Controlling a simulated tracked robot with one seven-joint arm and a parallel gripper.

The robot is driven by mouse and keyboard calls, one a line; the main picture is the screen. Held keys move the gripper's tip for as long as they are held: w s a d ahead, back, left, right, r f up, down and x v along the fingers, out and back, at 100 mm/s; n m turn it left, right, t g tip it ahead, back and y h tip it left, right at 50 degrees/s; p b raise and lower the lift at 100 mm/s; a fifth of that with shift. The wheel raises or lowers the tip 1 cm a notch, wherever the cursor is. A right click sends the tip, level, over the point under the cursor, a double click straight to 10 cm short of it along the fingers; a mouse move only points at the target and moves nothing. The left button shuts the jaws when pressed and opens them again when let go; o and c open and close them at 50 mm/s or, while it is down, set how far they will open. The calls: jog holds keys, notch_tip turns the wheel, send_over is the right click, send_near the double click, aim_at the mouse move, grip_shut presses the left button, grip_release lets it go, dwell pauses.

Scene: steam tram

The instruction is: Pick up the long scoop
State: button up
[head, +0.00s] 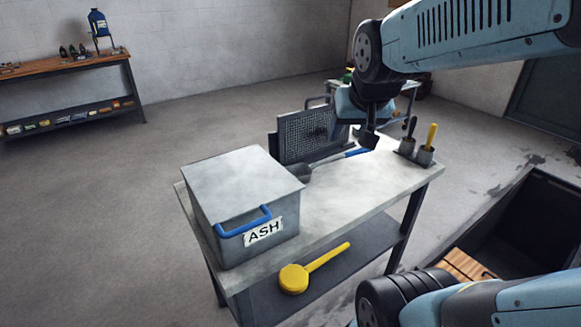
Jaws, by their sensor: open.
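A long scoop (335,158) with a blue handle and a dark grey head lies on the metal table (352,200) in the head view. Its head is between the ash box and the mesh panel, and its handle runs to the right. My gripper (369,138) points down over the right end of the handle. It is open and holds nothing. The fingertips overlap the handle end in the picture, and I cannot tell whether they touch it.
A grey box (245,187) marked ASH stands on the table's left. A mesh panel (305,132) stands behind the scoop. Two holders (424,156) with a yellow and a black handle are at the right. A yellow round-headed tool (294,279) lies on the lower shelf. The table's front middle is clear.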

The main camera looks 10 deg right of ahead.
jog(key=w+d+f+m+t, duration=0.1)
jog(key=w+d+f+m, duration=0.15)
jog(key=w, duration=0.35)
jog(key=w+d+f+m+t, duration=0.1)
jog(key=w+d+f, duration=0.1)
jog(key=w+f, duration=0.35)
jog(key=m+t+h, duration=0.3)
jog(key=m+t, duration=0.4)
jog(key=m, duration=0.7)
send_near(354, 154)
jog(key=shift+s+a+r+n, duration=0.15)
jog(key=shift+s+a, duration=0.1)
jog(key=shift+s, duration=0.25)
jog(key=shift+s+a+r+n, duration=0.15)
jog(key=shift+s+a, duration=0.15)
jog(key=shift+s, duration=0.2)
jog(key=shift+s+d+f+m+h, duration=0.2)
jog(key=shift+d+f+m+h, duration=0.15)
jog(key=shift+m, duration=0.2)
jog(key=x, duration=0.7)
jog(key=shift+w+d+f, duration=0.1)
jog(key=shift+w+d, duration=0.05)
jog(key=shift+w, duration=0.15)
jog(key=shift+a+x, duration=0.15)
jog(key=shift+x, duration=1.35)
jog(key=shift+a+x, duration=0.15)
jog(key=shift+x, duration=1.4)
jog(key=shift+w, duration=0.1)
